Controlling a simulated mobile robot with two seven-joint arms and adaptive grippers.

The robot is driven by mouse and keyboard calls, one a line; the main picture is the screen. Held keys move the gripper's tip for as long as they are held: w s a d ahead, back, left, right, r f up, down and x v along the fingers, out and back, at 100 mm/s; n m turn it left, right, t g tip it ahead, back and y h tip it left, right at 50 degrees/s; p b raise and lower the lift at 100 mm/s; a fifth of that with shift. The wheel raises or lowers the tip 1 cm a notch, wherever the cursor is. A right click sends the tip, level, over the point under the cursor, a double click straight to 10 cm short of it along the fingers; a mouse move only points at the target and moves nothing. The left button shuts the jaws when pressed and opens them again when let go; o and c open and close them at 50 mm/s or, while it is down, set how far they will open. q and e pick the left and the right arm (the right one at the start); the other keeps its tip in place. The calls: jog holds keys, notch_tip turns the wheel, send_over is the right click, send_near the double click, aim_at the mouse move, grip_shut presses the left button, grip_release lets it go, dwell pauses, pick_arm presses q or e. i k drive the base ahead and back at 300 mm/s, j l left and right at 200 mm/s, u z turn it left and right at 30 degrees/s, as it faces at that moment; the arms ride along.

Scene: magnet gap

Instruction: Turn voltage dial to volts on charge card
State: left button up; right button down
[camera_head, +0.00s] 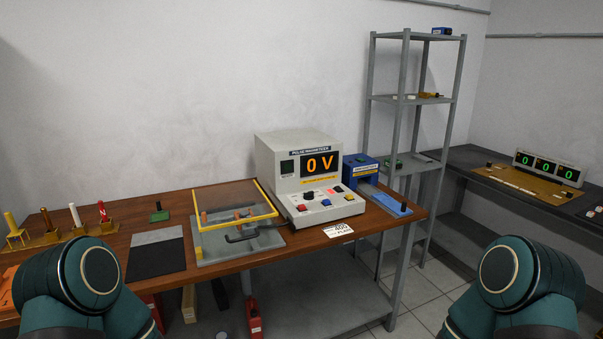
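The pulse magnetizer (296,170) is a pale box with an orange display reading 0 V. It stands on the wooden table, right of centre. Its sloped front panel (330,211) carries several small coloured controls, including blue and red ones; which one is the voltage dial is too small to tell. The charge card (338,230) is a white label at the table's front edge, below the panel, and it seems to read 400. My two arms show at the bottom left and bottom right, well apart from the magnetizer. Neither gripper is in view.
A yellow-framed clear guard (236,208) over a fixture stands left of the magnetizer. A dark mat (157,257) and several upright tools are further left. A blue device (361,169) is to the right. A grey shelf rack (398,120) stands behind.

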aim_at(308, 196)
jog(key=i+l+z, duration=0.2)
jog(key=i+z, duration=0.15)
jog(key=i, duration=0.6)
